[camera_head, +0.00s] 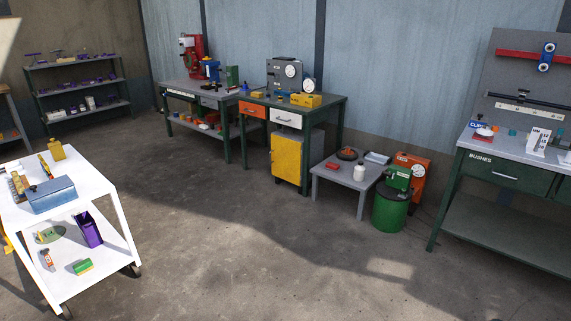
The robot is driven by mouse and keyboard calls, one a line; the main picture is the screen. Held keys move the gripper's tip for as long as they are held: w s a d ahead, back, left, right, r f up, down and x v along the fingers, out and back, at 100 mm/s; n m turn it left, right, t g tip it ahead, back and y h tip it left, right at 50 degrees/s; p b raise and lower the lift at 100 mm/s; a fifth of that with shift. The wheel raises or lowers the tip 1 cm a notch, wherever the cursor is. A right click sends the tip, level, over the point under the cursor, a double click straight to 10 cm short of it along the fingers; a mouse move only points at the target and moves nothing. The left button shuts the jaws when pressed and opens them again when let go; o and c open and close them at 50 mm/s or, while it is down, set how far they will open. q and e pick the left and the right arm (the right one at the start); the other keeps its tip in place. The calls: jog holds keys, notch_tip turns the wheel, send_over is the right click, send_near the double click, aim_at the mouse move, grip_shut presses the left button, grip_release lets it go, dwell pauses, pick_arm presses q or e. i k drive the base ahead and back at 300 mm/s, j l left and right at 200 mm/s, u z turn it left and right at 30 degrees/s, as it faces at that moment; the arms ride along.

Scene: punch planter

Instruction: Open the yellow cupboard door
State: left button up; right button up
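The yellow cupboard door (287,160) is on a small cabinet under the green-legged bench (318,108) at the back middle of the room. The door looks shut, and its face is turned towards me. A grey side (313,150) of the cabinet shows to the right of the door. The handle is too small to make out clearly. Neither of my grippers is in view.
A low grey table (345,178) and a green drum (390,209) stand right of the cupboard. A white cart (112,190) stands at the left front. A green workbench (510,228) is at the right. The middle concrete floor is clear.

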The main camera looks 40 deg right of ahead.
aim_at(287, 153)
jog(key=i+l+z, duration=0.25)
jog(key=i, duration=0.15)
jog(key=i+l+z, duration=0.25)
jog(key=i, duration=0.15)
